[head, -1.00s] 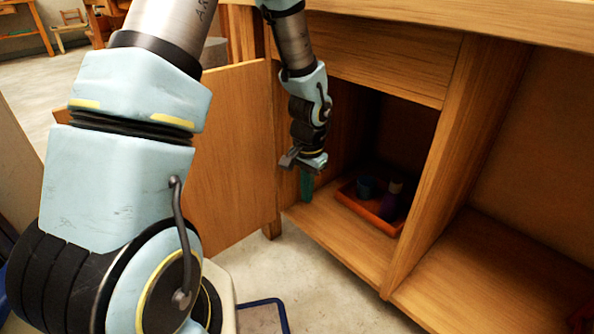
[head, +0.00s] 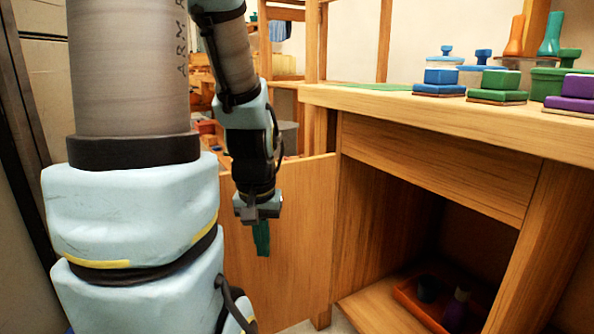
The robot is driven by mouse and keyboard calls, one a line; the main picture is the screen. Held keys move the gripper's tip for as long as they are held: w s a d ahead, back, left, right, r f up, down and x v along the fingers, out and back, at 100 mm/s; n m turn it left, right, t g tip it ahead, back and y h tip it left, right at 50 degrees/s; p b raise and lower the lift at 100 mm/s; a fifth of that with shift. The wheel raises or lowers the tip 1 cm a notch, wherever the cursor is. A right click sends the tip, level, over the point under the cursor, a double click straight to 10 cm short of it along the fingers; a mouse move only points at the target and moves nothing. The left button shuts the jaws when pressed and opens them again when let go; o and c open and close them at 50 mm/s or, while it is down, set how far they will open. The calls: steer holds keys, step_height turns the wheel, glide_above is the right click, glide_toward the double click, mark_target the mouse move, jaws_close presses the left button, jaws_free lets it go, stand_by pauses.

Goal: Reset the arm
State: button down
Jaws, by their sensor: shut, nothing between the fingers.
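My gripper (head: 262,240) hangs fingers down at the end of my arm, in the middle left of the head view. Its green fingers are together with nothing between them. It is in front of the open wooden cabinet door (head: 300,230), left of the cabinet opening, and appears apart from both.
The wooden cabinet (head: 435,160) stands on the right. On its shelf is an orange tray (head: 412,305) with a dark cup (head: 429,289) and a purple bottle (head: 455,309). Blue (head: 440,83), green (head: 497,87) and purple (head: 572,90) blocks and jars stand on the top.

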step_height(320, 180, up, 36)
steer(key=p, duration=3.4)
steer(key=shift+p, duration=0.3)
